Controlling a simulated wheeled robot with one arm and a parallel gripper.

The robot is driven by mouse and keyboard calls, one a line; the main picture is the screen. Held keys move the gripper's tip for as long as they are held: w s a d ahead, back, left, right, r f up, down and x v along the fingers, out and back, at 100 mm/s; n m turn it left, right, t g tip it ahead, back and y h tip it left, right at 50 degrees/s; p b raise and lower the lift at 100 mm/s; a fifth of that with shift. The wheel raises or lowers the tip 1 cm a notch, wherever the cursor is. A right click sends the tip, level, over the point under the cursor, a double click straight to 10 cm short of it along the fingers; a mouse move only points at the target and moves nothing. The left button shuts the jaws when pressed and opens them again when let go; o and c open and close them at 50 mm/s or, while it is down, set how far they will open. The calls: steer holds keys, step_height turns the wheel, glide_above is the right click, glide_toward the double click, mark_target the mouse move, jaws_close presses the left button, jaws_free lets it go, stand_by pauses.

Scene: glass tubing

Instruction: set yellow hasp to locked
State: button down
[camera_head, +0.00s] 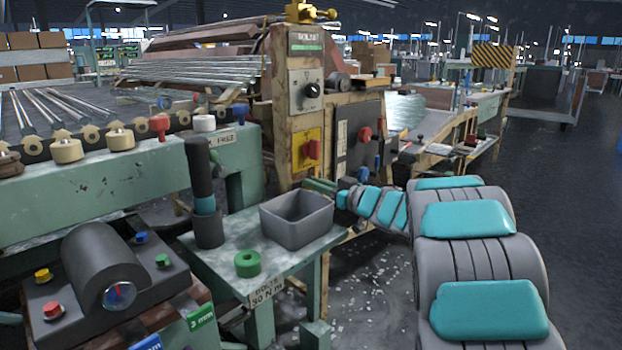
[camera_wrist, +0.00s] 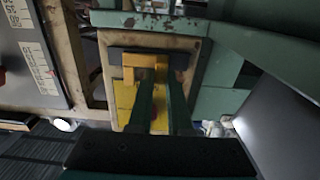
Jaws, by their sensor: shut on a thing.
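The yellow hasp (camera_wrist: 144,60) shows in the wrist view, near the upper middle, in front of a dark bar on a pale, worn backing plate. A yellow plate (camera_wrist: 124,98) lies just below it. My gripper (camera_wrist: 161,84) reaches up to the hasp with two dark green fingers close together, shut on its yellow part. The fingertips cover some of the hasp, so its exact position is hard to tell. In the head view my gripper (camera_head: 319,186) is at the machine's side, just behind the grey bin.
The grey bin (camera_head: 297,222) and a green ring (camera_head: 247,264) sit on a small table (camera_head: 210,266) close to my gripper. Above is a yellow panel with a red switch (camera_head: 314,149). A green beam (camera_wrist: 235,40) crosses the upper right of the wrist view.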

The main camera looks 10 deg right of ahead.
steer(key=shift+w+d+r, duration=0.1)
steer(key=shift+d, duration=0.1)
steer(key=c, duration=0.8)
jaws_free()
steer(key=shift+c, duration=0.2)
steer(key=v, duration=0.7)
steer(key=shift+s+d, duration=0.25)
steer(key=shift+d, duration=0.05)
